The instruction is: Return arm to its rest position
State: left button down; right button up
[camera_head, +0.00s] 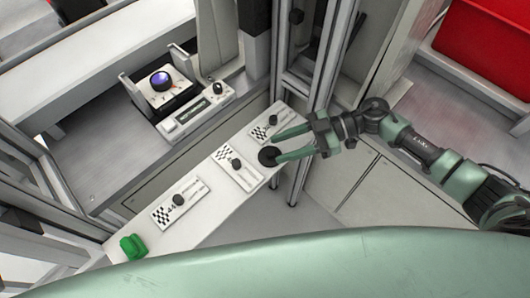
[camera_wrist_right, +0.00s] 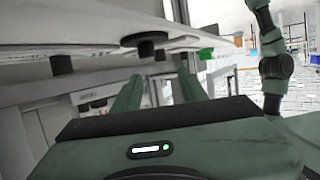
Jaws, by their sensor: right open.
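My right arm (camera_head: 422,150), green and dark grey, reaches in from the right in the head view. Its gripper (camera_head: 276,147) is at the right end of the white panel ledge. The two green fingers are spread apart with nothing held between them. The lower fingertip is beside a round black knob (camera_head: 268,156); I cannot tell whether they touch. In the right wrist view the open fingers (camera_wrist_right: 160,85) point ahead, with a dark round knob (camera_wrist_right: 145,41) beyond and above them. My left gripper is in neither view.
The white ledge (camera_head: 210,213) carries several checkered panels with black knobs and a green block (camera_head: 133,246) at its left end. Behind is a device with a blue-purple lens (camera_head: 161,81). Metal posts (camera_head: 318,75) stand close to the gripper. A red bin (camera_head: 490,45) is upper right.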

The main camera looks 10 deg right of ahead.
jog(key=shift+v, duration=0.85)
jog(key=shift+a, duration=0.1)
